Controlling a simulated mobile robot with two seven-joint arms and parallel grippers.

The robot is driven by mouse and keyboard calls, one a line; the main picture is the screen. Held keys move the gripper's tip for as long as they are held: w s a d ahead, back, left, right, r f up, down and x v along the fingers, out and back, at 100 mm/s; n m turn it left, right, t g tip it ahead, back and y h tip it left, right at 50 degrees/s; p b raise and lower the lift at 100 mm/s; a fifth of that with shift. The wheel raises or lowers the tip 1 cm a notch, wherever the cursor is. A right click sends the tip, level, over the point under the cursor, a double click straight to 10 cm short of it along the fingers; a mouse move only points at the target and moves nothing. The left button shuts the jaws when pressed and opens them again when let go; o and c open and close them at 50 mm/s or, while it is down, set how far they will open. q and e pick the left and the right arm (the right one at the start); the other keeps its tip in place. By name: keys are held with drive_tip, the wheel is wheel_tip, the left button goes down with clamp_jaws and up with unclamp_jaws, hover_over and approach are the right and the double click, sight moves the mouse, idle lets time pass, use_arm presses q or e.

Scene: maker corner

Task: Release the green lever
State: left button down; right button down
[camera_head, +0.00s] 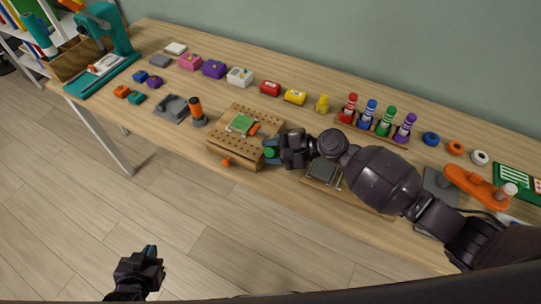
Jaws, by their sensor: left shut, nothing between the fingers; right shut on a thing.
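A wooden block with rows of holes (217,140) stands near the table's front edge, with a green piece (240,123) on its top. A green lever with a round end (269,153) is at the block's front right corner. My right gripper (271,149) is shut on the green lever, and its fingers hide part of it. An orange lever (227,161) sticks out from the block's front. My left gripper (150,251) is shut and empty, low over the floor in front of the table.
My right arm crosses the table's right half, above a tray with a grey plate (322,172). Coloured boxes, such as a red one (270,89), line the back. A rack of coloured markers (344,117) stands behind my arm.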

drive_tip(key=shift+w+d+r+m+g+y, duration=0.4)
drive_tip(key=shift+w+r+m+y, duration=0.35)
drive_tip(key=shift+m, duration=0.25)
drive_tip(key=shift+w+d+r+m+g+y+b, duration=0.3)
drive_tip(key=shift+w+d+r+m+y, duration=0.15)
drive_tip(key=shift+w+r+m, duration=0.35)
drive_tip(key=w+m+y, duration=0.1)
drive_tip(key=w+d+m+y, duration=0.1)
drive_tip(key=m, duration=0.1)
drive_tip(key=shift+d+r+g+b, duration=0.2)
drive_tip(key=shift+r+g+b, duration=0.15)
drive_tip(key=shift+g, duration=0.05)
drive_tip(key=shift+w+d+r+m+y, duration=0.1)
drive_tip(key=shift+w+d+m+y, duration=0.15)
drive_tip(key=shift+m, duration=0.25)
drive_tip(key=shift+w+d+m+y, duration=0.15)
drive_tip(key=shift+w+m, duration=0.2)
drive_tip(key=shift+m, duration=0.15)
drive_tip(key=shift+w, duration=0.1)
drive_tip(key=c, duration=0.7)
unclamp_jaws()
drive_tip(key=shift+d+r, duration=0.1)
drive_tip(key=shift+c, duration=0.2)
